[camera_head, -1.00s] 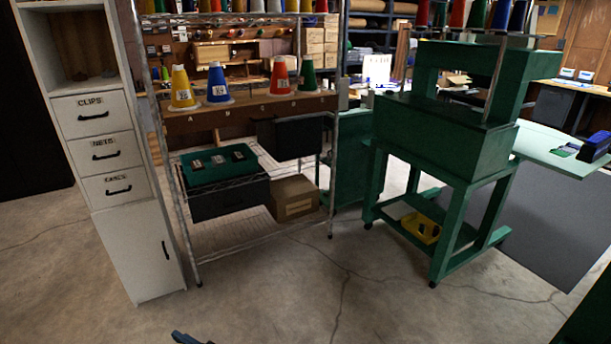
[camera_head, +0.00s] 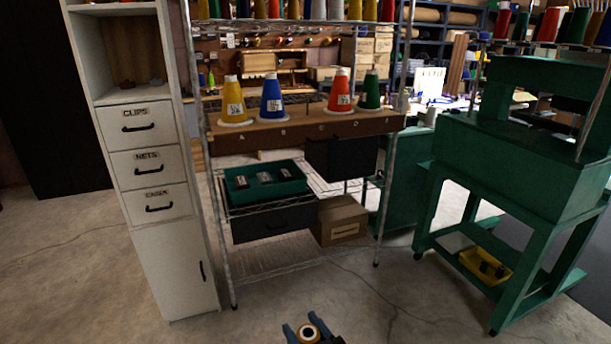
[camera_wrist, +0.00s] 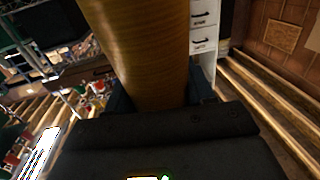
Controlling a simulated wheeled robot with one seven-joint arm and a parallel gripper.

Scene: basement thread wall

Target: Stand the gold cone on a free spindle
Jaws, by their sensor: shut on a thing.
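On the rack's wooden board (camera_head: 240,138) stand a yellow cone (camera_head: 233,100), a blue cone (camera_head: 272,98), a red cone (camera_head: 341,92) and a green cone (camera_head: 370,92). My gripper is well in front of the rack.
A white drawer cabinet (camera_head: 160,255) stands left of the rack. A green machine stand (camera_head: 510,170) with a yellow bin (camera_head: 484,265) is at the right. A green tray (camera_head: 250,194) and a cardboard box (camera_head: 340,220) sit lower in the rack. Floor in front is clear.

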